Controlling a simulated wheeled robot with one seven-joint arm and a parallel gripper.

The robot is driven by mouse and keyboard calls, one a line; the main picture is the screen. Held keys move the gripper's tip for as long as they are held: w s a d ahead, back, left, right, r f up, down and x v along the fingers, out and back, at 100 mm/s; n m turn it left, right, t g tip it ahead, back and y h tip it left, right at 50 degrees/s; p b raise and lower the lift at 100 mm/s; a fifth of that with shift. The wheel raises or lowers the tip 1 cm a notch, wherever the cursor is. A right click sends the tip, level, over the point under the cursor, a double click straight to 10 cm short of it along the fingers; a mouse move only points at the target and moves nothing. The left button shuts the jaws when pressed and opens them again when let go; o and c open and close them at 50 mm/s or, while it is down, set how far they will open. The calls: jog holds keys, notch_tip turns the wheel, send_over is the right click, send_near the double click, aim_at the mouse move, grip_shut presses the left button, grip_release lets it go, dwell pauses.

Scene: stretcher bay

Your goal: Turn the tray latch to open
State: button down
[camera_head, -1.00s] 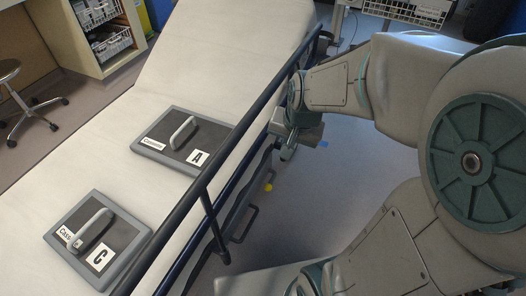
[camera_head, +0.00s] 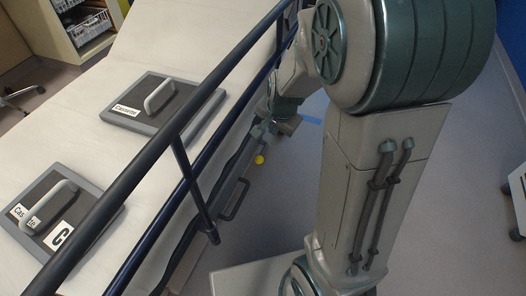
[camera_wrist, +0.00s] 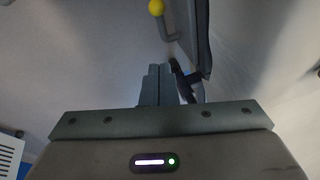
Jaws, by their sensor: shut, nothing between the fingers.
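A yellow knob (camera_head: 259,160) shows beside the stretcher's side, below the rails; I take it for part of the tray latch. In the wrist view the yellow knob (camera_wrist: 156,7) is at the top edge, beside a grey bar handle (camera_wrist: 168,30) on a dark panel (camera_wrist: 196,38). The handle (camera_head: 236,200) also shows in the head view. My gripper (camera_head: 258,134) is at the stretcher's side, just above the knob in the picture. In the wrist view my gripper's fingers (camera_wrist: 157,70) are together and empty, close to a dark curved part (camera_wrist: 182,82); contact is unclear.
Blue side rails (camera_head: 150,150) run along the stretcher (camera_head: 115,62), close to my arm. Two grey cassettes with handles lie on it, one (camera_head: 190,105) farther away and one marked C (camera_head: 45,190). Clear floor (camera_head: 285,200) lies right of the stretcher.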

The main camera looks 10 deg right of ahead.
jog(key=b, duration=0.7)
send_over(262, 155)
jog(key=s+d, duration=0.1)
notch_tip(262, 155, down, 12)
jog(key=shift+r, duration=0.25)
jog(key=shift+s+a+f, duration=0.2)
jog(key=shift+a+f, duration=0.2)
jog(key=shift+f, duration=0.15)
